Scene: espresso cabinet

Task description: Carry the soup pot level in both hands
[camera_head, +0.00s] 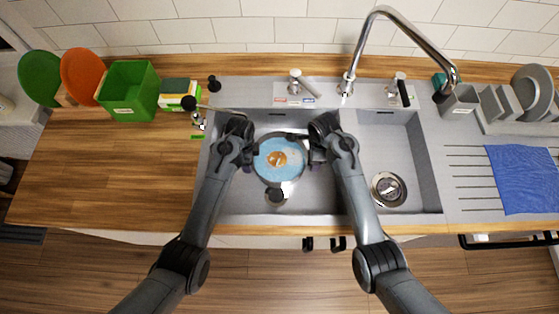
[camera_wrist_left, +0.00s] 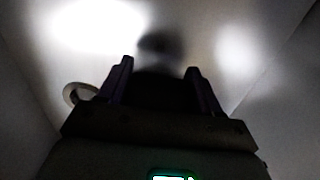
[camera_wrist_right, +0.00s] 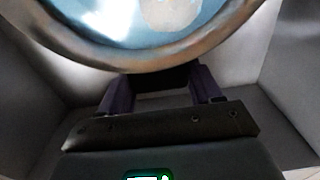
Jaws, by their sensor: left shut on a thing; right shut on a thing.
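The soup pot (camera_head: 280,178) is a round pot in the left sink basin, with a light blue inside and an orange-brown and white patch in it. It looks roughly level; its height above the basin floor is hard to tell. My left gripper (camera_head: 250,163) is shut on its left handle, a dark shape between the fingers (camera_wrist_left: 158,85) in the left wrist view. My right gripper (camera_head: 316,160) is shut on its right handle. In the right wrist view the pot's metal rim (camera_wrist_right: 150,68) curves just beyond the right fingers (camera_wrist_right: 162,90).
The sink basin walls (camera_head: 275,205) surround the pot closely. A divider separates the empty right basin (camera_head: 385,150). A tall faucet (camera_head: 347,80) arches at the back. A green bin (camera_head: 128,92) stands on the left counter; a blue cloth (camera_head: 524,178) lies on the right drainboard.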

